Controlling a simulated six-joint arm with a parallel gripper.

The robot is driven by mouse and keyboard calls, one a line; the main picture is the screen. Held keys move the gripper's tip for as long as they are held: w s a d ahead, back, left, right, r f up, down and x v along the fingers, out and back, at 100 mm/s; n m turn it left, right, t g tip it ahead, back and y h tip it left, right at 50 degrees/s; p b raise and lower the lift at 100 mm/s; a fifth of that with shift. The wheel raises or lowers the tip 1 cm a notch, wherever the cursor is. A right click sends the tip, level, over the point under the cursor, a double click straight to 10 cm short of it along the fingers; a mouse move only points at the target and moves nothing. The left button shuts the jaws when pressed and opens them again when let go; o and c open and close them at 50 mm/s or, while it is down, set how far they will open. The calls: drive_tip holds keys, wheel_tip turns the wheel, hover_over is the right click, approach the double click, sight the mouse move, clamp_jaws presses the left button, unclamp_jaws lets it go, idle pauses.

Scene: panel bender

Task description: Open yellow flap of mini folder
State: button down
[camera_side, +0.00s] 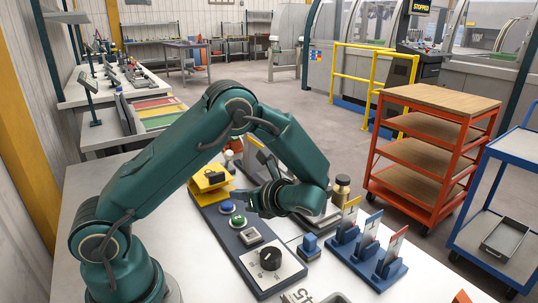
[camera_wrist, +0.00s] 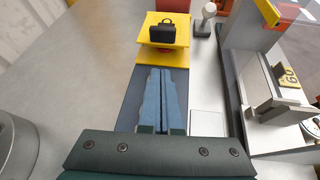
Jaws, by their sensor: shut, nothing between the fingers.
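A yellow piece (camera_side: 203,186) with a black handled block on top sits at the far end of the dark control board (camera_side: 245,262). In the wrist view the yellow piece (camera_wrist: 148,34) is at top centre, with a yellow part below its front edge. A grey machine (camera_wrist: 238,72) with a yellow part marked 60 (camera_wrist: 291,80) stands to its right. I cannot tell which yellow part is the folder's flap. My gripper (camera_wrist: 167,70) is shut and empty over the board, its fingertips just short of the yellow piece. In the side view my gripper (camera_side: 238,195) partly hides the board.
Green and blue buttons (camera_side: 238,221) and a black knob (camera_side: 271,258) are on the board. A blue holder (camera_side: 376,262) with upright cards and a brown bottle (camera_side: 342,188) stand at its right. Left of the board, the wrist view shows bare table (camera_wrist: 85,75).

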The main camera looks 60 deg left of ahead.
drive_tip(key=shift+w+d+f+m+t+y, duration=0.15)
drive_tip(key=shift+w+d+m+t+y, duration=0.2)
drive_tip(key=shift+d+t+y, duration=0.5)
drive_tip(key=shift+w+a, duration=0.1)
drive_tip(key=shift+a, duration=0.05)
approach(223, 185)
drive_tip(key=x, duration=0.4)
drive_tip(key=shift+a+f, duration=0.15)
drive_tip(key=shift+a, duration=0.2)
drive_tip(key=shift+r+h, duration=0.35)
